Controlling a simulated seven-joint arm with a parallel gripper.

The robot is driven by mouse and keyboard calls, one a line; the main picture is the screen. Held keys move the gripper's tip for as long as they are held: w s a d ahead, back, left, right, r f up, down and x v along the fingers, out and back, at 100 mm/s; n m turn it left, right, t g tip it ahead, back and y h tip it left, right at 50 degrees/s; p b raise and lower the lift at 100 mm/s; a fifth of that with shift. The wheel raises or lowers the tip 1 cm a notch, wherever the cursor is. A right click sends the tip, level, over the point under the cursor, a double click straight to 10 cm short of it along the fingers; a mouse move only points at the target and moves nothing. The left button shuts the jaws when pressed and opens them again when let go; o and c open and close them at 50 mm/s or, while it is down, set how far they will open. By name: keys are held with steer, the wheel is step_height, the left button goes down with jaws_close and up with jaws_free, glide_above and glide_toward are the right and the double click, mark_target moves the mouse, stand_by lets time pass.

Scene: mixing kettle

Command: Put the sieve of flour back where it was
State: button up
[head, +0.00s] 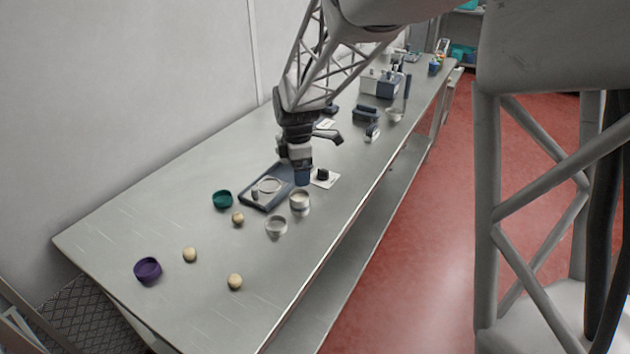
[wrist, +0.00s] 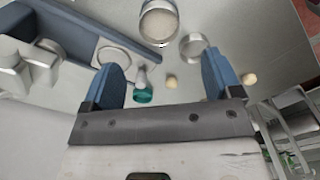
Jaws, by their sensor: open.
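A round metal container with a pale, flour-like top (head: 300,203), apparently the sieve, stands upright on the steel table (head: 130,225). In the wrist view its pale round top (wrist: 160,24) shows at the upper edge, beyond the fingertips. My gripper (head: 302,178) is open and empty, and points down. In the head view it appears just above and behind the container; I cannot tell whether they touch. In the wrist view my two blue fingers (wrist: 162,80) are spread with nothing held. A blue tray (head: 252,202) with a pale ring lies just left of the container.
A clear or metal bowl (head: 276,227) stands close in front of the container. A teal bowl (head: 222,200), a purple bowl (head: 148,270) and several dough balls (head: 235,282) lie left and in front. A dark block (head: 323,175) sits on a white card behind. The table's near end is mostly clear.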

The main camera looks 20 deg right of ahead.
steer(key=s+d+r+m+t, duration=0.1)
steer(key=s+r+m, duration=0.4)
steer(key=s, duration=0.4)
steer(key=s+d+r+m, duration=0.2)
steer(key=s+r+m, duration=0.25)
steer(key=s, duration=0.35)
steer(key=s+r+m+t, duration=0.1)
steer(key=s+m, duration=0.7)
steer(key=s, duration=0.9)
steer(key=shift+s+d+m+t, duration=0.2)
steer(key=shift+d+m+t, duration=0.15)
steer(key=shift+d, duration=0.1)
